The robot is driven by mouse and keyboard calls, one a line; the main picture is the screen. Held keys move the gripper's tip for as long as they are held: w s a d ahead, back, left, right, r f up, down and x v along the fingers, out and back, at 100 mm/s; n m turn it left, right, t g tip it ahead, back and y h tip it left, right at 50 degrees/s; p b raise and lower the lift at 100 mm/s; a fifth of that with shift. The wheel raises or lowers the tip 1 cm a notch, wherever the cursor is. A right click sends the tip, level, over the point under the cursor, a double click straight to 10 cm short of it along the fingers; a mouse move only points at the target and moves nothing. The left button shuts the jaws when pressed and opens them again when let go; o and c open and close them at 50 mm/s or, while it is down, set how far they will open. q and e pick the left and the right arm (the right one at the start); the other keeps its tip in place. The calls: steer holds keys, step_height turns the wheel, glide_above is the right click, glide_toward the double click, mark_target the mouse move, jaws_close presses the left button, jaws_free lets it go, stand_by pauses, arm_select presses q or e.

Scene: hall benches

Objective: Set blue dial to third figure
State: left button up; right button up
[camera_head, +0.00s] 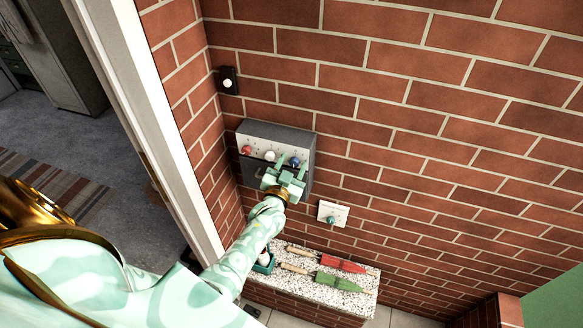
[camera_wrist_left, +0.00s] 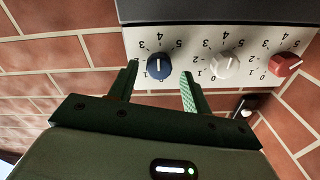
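The blue dial (camera_head: 294,162) is on a grey box (camera_head: 277,136) on the brick wall, at the right end of a row with a white dial (camera_head: 270,156) and a red dial (camera_head: 247,150). In the left wrist view the panel appears upside down, and the blue dial (camera_wrist_left: 159,66) has a white line standing upright in the picture, with figures around it. My left gripper (camera_head: 286,172) is open in front of the box. In the wrist view its two green fingers (camera_wrist_left: 159,80) stand apart, one on each side of the blue dial; I cannot tell whether they touch it.
A black switch (camera_head: 228,80) is up left of the box. A white plate with a teal knob (camera_head: 333,214) is below right. A speckled ledge (camera_head: 322,297) bears a red tool (camera_head: 340,264) and a green tool (camera_head: 337,282). A white door frame (camera_head: 150,110) stands left.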

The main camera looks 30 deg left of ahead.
arm_select(q)
steer(key=shift+s+f, duration=0.2)
steer(key=shift+f, duration=0.1)
steer(key=shift+s+d, duration=0.15)
steer(key=shift+s, duration=0.1)
steer(key=p+v, duration=0.5)
steer(key=v, duration=0.6)
steer(key=shift+s+r, duration=0.15)
